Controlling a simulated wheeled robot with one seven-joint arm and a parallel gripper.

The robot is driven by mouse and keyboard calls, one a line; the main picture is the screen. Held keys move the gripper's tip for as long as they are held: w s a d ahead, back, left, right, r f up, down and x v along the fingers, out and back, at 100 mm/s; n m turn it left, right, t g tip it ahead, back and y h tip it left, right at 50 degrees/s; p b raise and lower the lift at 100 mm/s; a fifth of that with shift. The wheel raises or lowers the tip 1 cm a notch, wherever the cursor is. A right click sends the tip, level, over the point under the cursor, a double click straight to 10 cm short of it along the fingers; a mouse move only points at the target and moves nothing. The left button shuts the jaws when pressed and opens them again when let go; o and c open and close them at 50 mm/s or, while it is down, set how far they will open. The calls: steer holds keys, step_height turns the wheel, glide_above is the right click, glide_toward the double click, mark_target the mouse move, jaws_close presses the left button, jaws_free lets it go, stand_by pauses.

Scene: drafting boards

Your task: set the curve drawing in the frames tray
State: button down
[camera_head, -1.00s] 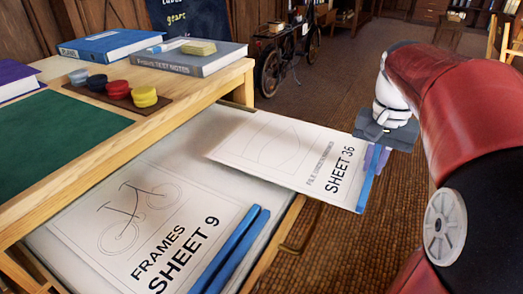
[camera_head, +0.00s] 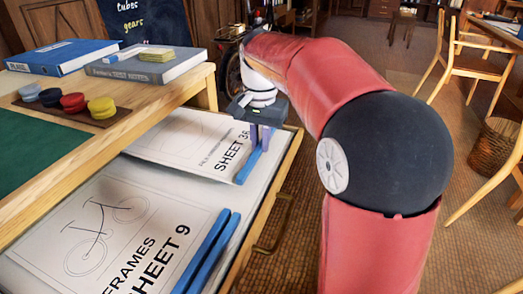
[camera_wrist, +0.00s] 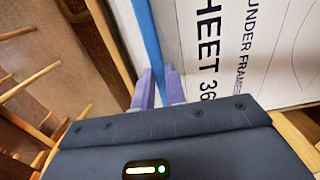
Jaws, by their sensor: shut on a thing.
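The curve drawing (camera_head: 198,153) is a white sheet marked SHEET 36 with a blue strip along one edge. It is over the far part of the open frames tray (camera_head: 278,172), a pale-bottomed wooden drawer, and looks flat. Whether it touches the bottom is hard to tell. My gripper (camera_head: 260,134) is shut on its blue-strip edge; its purple fingers also show in the wrist view (camera_wrist: 158,88), beside the strip and the sheet (camera_wrist: 270,55). A bicycle drawing marked FRAMES SHEET 9 (camera_head: 125,225) lies in the near part.
The desk top (camera_head: 150,110) overhangs the drawer's left side, bearing two books (camera_head: 60,55), (camera_head: 145,65), coloured discs (camera_head: 73,102) and a green mat (camera_head: 35,145). Chairs (camera_head: 480,65) and a wicker basket (camera_head: 495,145) stand right. The floor beside the drawer is open.

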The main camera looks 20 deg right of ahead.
step_height(320, 180, down, 3)
steer(key=shift+d+f, duration=0.1)
steer(key=shift+d, duration=0.05)
steer(key=c, duration=1.4)
jaws_free()
steer(key=shift+c, duration=0.2)
